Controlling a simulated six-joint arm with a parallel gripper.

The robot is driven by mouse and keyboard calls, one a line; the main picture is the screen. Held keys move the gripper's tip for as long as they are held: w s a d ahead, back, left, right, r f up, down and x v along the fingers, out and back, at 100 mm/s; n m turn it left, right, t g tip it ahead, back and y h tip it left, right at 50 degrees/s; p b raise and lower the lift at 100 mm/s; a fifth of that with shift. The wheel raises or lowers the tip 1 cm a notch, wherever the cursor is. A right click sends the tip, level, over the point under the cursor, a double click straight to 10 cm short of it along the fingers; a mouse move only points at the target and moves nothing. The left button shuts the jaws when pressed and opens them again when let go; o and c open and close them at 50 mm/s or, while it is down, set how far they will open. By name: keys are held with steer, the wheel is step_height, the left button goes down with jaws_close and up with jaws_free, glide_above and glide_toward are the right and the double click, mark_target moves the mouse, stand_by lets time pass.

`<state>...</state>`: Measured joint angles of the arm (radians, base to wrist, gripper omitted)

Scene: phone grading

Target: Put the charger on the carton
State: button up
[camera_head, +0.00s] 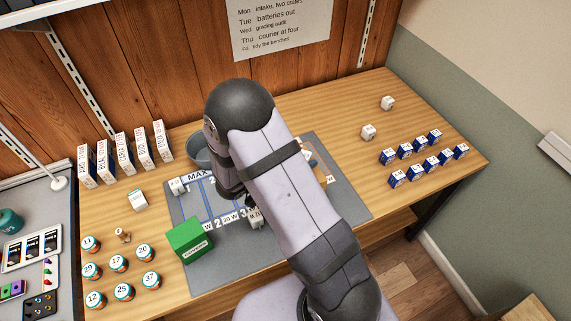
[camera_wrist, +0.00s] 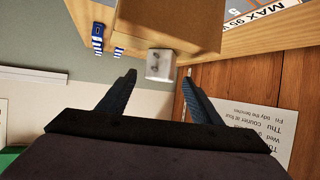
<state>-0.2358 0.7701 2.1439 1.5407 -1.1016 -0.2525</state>
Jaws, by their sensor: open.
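A white charger (camera_wrist: 160,65), a small cube with dark marks on one face, shows in the wrist view between my gripper's fingers. My gripper (camera_wrist: 158,80) is open, with a gap on both sides of the charger. The brown carton (camera_wrist: 165,22) is just beyond it in this upside-down view. The charger meets the carton's edge in the picture and appears to stand on it, but I cannot be sure of the contact. In the head view my arm hides the gripper and most of this spot; only a sliver of white and brown shows.
A grey mat (camera_head: 213,262) with labelled slots holds a green box (camera_head: 189,240). Two white cubes (camera_head: 368,132) (camera_head: 387,103) and several blue boxes (camera_head: 405,150) stand at right. White upright boxes (camera_head: 124,152) and round tins (camera_head: 117,263) are at left.

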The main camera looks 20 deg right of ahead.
steer(key=b+v, duration=0.1)
steer(key=v, duration=0.5)
steer(key=w+a+n+t+y, duration=0.45)
steer(key=w+a+y, duration=0.25)
steer(key=a+y, duration=0.25)
steer(key=s+a+n+g+y, duration=0.2)
steer(key=s+a+n+y, duration=0.1)
steer(key=s+a+n, duration=0.1)
steer(key=s+d+n+g, duration=0.2)
steer(key=s+g, duration=0.1)
steer(key=s, duration=0.7)
steer(key=s+d+n+g, duration=0.3)
steer(key=s+g, duration=0.1)
steer(key=s, duration=0.6)
steer(key=shift+d+r+h, duration=0.2)
steer(key=shift+r+h, duration=0.15)
steer(key=shift+r, duration=0.1)
